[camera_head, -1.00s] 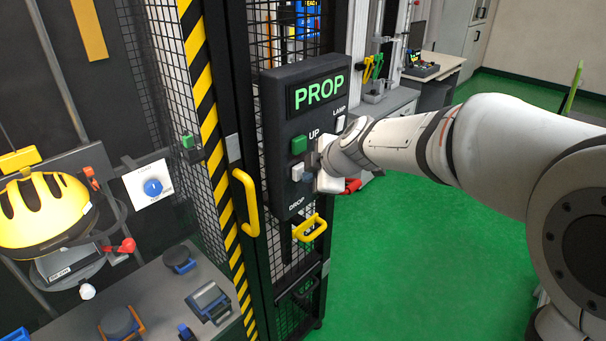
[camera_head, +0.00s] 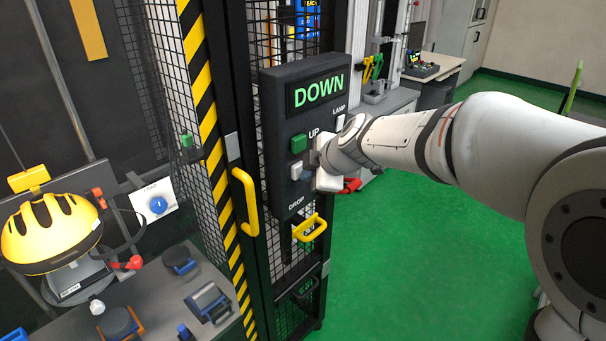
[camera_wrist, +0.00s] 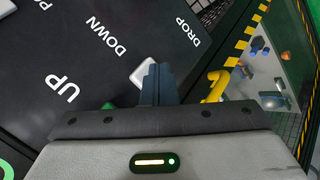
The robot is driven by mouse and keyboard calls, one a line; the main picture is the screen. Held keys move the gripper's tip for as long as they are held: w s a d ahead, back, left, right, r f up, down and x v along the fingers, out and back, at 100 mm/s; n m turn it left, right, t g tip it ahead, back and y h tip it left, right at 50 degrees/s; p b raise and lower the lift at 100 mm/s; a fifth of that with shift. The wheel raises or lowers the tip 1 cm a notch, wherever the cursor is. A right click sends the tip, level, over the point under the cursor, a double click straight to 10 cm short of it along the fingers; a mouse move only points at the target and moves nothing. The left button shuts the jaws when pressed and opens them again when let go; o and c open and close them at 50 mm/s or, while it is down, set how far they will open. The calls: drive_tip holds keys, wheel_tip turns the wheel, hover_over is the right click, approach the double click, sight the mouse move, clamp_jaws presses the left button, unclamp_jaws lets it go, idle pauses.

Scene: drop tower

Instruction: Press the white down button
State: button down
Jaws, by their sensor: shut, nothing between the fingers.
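The dark control box (camera_head: 282,105) stands on the mesh cage, and its screen (camera_head: 318,91) reads DOWN in green. The white down button (camera_head: 296,173) is below the green UP button (camera_head: 298,144). My gripper (camera_head: 305,180) is at the box from the right, its fingers shut and empty at the white button. In the wrist view the shut fingertips (camera_wrist: 156,70) overlap the edge of the white button (camera_wrist: 142,74). They look in contact, but I cannot tell how far the button is pushed in. The DOWN label (camera_wrist: 106,37) shows beside it.
A white LAMP button (camera_head: 340,123) is at the upper right of the box. A yellow helmet (camera_head: 50,232) on a carriage is inside the cage.

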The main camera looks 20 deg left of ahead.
drive_tip(key=shift+s+d+b, duration=0.3)
drive_tip(key=shift+d+b, duration=0.35)
drive_tip(key=shift+d, duration=0.05)
drive_tip(key=d+b, duration=0.1)
drive_tip(key=s+d+b, duration=0.1)
drive_tip(key=d+b, duration=0.1)
drive_tip(key=s+d+b, duration=0.1)
drive_tip(key=shift+d+b, duration=0.3)
idle(0.5)
drive_tip(key=s+d+f+m+h+p, duration=0.1)
drive_tip(key=s+d+f+m+h, duration=0.1)
drive_tip(key=s+d+m, duration=0.4)
drive_tip(key=s+d+f+m+g+h, duration=0.1)
drive_tip(key=s+d+f+m+h, duration=0.2)
drive_tip(key=s+d+m, duration=0.3)
drive_tip(key=s+d+f+m+g+h+p, duration=0.1)
drive_tip(key=s+d+f+m, duration=0.4)
drive_tip(key=d+m, duration=0.6)
drive_tip(key=s+d+h, duration=0.1)
drive_tip(key=d, duration=0.5)
drive_tip(key=shift+s+d+p, duration=0.2)
drive_tip(key=shift+s+p, duration=0.1)
drive_tip(key=shift+p, duration=0.05)
